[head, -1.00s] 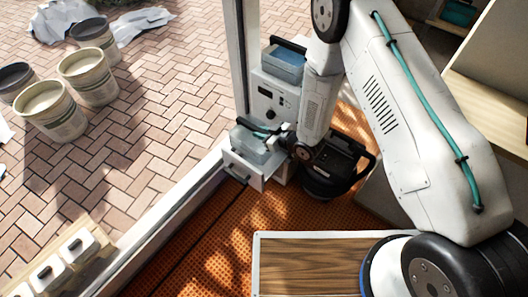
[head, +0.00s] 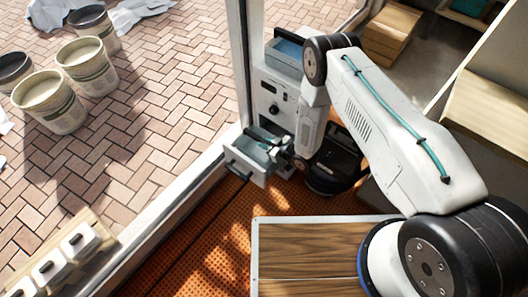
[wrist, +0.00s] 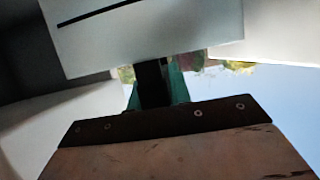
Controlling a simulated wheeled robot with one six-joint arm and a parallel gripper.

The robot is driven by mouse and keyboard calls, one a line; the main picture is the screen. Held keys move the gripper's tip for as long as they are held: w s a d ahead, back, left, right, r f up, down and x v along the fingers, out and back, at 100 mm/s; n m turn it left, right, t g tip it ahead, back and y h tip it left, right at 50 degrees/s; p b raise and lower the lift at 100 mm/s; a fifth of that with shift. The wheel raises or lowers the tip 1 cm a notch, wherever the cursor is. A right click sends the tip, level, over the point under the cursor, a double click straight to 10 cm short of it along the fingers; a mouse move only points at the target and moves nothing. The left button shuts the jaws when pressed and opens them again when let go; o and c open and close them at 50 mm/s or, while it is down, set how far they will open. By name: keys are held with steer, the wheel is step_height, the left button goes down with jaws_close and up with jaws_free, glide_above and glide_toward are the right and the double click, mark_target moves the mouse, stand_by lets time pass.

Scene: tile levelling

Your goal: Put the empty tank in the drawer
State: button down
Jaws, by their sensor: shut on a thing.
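The white machine (head: 277,97) stands behind the window post, and its low drawer (head: 245,170) is pulled out to the left. A pale, see-through tank (head: 257,153) is at the open drawer, low and seemingly within its walls; I cannot tell whether it rests on the bottom. My gripper (head: 271,146) reaches in from the right, its teal fingers shut on the tank. In the wrist view, the teal fingers (wrist: 157,88) close around a dark upright piece, with a white panel above. The tank's body is mostly hidden there.
A blue tank (head: 287,50) sits on top of the machine. A black device (head: 335,160) stands right of the drawer on the orange mat (head: 215,230). A wood-topped surface (head: 310,245) lies in front. Several buckets (head: 85,65) stand on the paving outside.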

glide_above(265, 156)
steer(key=shift+f, duration=2.85)
steer(key=shift+f, duration=0.15)
steer(key=c, duration=1.3)
jaws_free()
steer(key=shift+s+d+r, duration=0.1)
steer(key=shift+d+r, duration=0.1)
steer(key=v, duration=1.1)
steer(key=shift+s+d+r, duration=0.1)
steer(key=shift+s+d, duration=0.1)
steer(key=shift+s, duration=0.05)
